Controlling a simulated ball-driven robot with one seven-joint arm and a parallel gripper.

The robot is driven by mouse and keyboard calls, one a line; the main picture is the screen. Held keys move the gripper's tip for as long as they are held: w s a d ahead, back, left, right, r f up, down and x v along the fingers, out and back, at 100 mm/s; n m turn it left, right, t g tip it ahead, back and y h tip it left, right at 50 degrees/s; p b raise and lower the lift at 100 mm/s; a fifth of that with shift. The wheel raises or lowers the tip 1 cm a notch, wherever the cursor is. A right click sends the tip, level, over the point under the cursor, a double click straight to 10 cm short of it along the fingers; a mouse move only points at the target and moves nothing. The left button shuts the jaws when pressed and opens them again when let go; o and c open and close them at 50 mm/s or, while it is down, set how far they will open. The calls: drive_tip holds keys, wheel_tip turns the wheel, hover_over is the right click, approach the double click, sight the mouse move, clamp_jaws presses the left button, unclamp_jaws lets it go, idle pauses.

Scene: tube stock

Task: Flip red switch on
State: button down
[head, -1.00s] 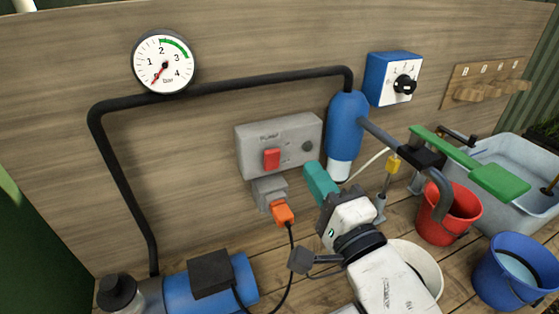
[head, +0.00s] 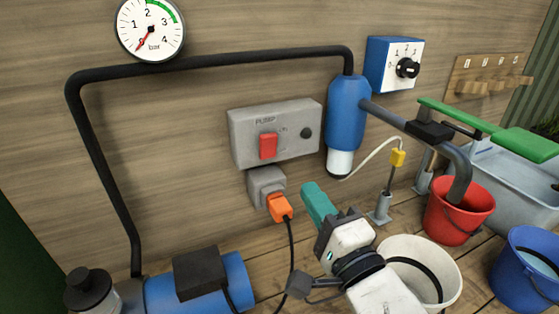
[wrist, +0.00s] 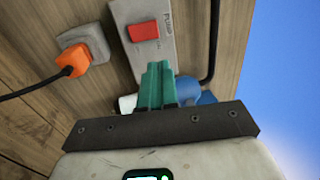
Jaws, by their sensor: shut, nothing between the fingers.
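The red switch (head: 268,146) sits on a grey box marked PUMP (head: 240,134) fixed to the wooden wall. A dark round indicator is to its right. In the wrist view the red switch (wrist: 143,31) is just above and left of my fingertips. My gripper (head: 309,188) has teal fingers, which are shut and empty. In the head view it is below and right of the switch, apart from it. The fingers also show in the wrist view (wrist: 156,68), pointing toward the box.
An orange plug (head: 280,207) with a black cable is in the grey socket (head: 265,186) below the box. A blue cylinder (head: 346,108) with a black pipe is right of it. White (head: 450,282), red (head: 455,222) and blue (head: 510,290) buckets stand at right. A blue pump (head: 215,283) lies lower left.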

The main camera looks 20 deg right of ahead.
drive_tip(key=shift+f, duration=0.3)
drive_tip(key=p, duration=0.4)
approach(273, 137)
drive_tip(key=w+r, duration=0.1)
drive_tip(key=w, duration=0.5)
drive_tip(key=shift+w+p, duration=0.35)
drive_tip(key=shift+w, duration=0.05)
drive_tip(key=shift+r, duration=0.1)
